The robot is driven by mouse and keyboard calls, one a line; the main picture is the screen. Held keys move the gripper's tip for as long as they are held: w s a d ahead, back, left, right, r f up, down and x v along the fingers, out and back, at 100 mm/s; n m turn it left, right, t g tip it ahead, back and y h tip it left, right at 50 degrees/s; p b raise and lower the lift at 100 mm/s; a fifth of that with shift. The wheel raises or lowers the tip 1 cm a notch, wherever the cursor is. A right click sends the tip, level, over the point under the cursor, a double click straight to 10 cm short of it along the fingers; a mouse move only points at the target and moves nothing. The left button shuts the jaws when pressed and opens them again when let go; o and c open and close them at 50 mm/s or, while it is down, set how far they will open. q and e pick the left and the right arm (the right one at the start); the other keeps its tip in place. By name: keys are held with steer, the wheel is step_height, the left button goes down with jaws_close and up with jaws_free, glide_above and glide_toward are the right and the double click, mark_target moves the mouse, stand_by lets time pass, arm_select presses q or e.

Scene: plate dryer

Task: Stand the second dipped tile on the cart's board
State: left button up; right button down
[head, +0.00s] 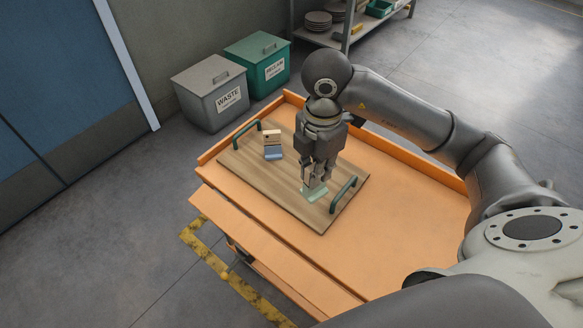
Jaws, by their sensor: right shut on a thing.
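A wooden board (240,170) with two dark green handles lies on the orange cart (405,215). One tile (273,147), tan above and blue below, stands on the board's far left part. My right gripper (317,182) points down over the board's right part, near the right handle. It is shut on a pale green tile (316,194), which is at or just above the board; I cannot tell if it touches. The fingers hide its upper part. My left gripper is not in view.
The cart has a raised orange rim at the back. Behind it stand a grey waste bin (211,95) and a green bin (258,62). A shelf (345,35) with stacked plates is at the top. The board's middle, between the tiles, is clear.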

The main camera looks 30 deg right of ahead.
steer(key=shift+d+m, duration=0.15)
steer(key=shift+m, duration=0.65)
steer(key=shift+w+d+f, duration=0.15)
steer(key=shift+w+f, duration=0.1)
steer(key=shift+w, duration=0.15)
steer(key=w+d+f+p, duration=0.1)
steer(key=w+d+f, duration=0.1)
steer(key=w+f, duration=0.1)
steer(key=w+d+f+p, duration=0.1)
steer(key=w+d+f, duration=0.1)
steer(key=w+f, duration=0.2)
steer(key=w+d+f+p, duration=0.1)
steer(key=w+d+f, duration=0.1)
steer(key=w+f, duration=0.2)
steer(key=shift+w+d+f, duration=0.2)
steer(key=shift+d+f, duration=0.1)
steer(key=shift+f, duration=0.5)
